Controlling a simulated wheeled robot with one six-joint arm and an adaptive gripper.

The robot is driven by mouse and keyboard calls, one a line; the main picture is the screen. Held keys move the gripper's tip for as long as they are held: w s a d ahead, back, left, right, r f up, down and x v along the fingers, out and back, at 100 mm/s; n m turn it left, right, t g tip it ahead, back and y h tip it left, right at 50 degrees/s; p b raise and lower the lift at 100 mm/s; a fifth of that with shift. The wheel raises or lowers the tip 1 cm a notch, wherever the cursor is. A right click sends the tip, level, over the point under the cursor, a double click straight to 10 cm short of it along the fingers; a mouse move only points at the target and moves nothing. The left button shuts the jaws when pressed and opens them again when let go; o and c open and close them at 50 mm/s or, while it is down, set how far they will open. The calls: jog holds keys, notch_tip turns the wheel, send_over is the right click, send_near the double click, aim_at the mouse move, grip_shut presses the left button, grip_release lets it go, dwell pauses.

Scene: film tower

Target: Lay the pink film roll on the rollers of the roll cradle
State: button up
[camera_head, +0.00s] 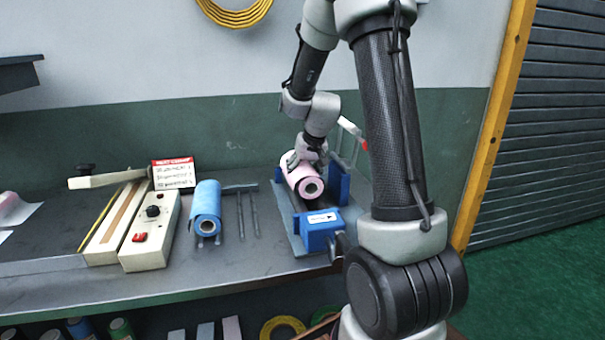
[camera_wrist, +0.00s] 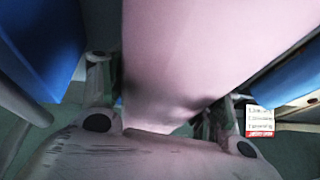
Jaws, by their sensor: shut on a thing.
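The pink film roll (camera_head: 304,182) has a dark-ringed core end facing the camera. My gripper (camera_head: 306,160) is shut on it from above. In the wrist view the pink film roll (camera_wrist: 190,60) fills the middle between the two fingers. What looks like the roll cradle (camera_head: 282,215) has a pale base and blue end blocks. The roll is over it, between the front blue block (camera_head: 321,229) and the rear blue block (camera_head: 339,184). The rollers are mostly hidden; I cannot tell whether the roll touches them.
A blue roll (camera_head: 206,207) sits on the bench left of the cradle, with thin dark rods (camera_head: 247,212) beside it. A cream sealer-like machine (camera_head: 150,232) and a red-and-white sign (camera_head: 173,174) stand further left. The bench front edge is clear.

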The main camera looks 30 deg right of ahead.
jog(key=shift+f, duration=0.7)
dwell(0.3)
jog(key=shift+r, duration=0.2)
jog(key=shift+r, duration=0.55)
jog(key=shift+f, duration=0.75)
dwell(1.2)
jog(key=o, duration=1.6)
jog(key=v, duration=1.2)
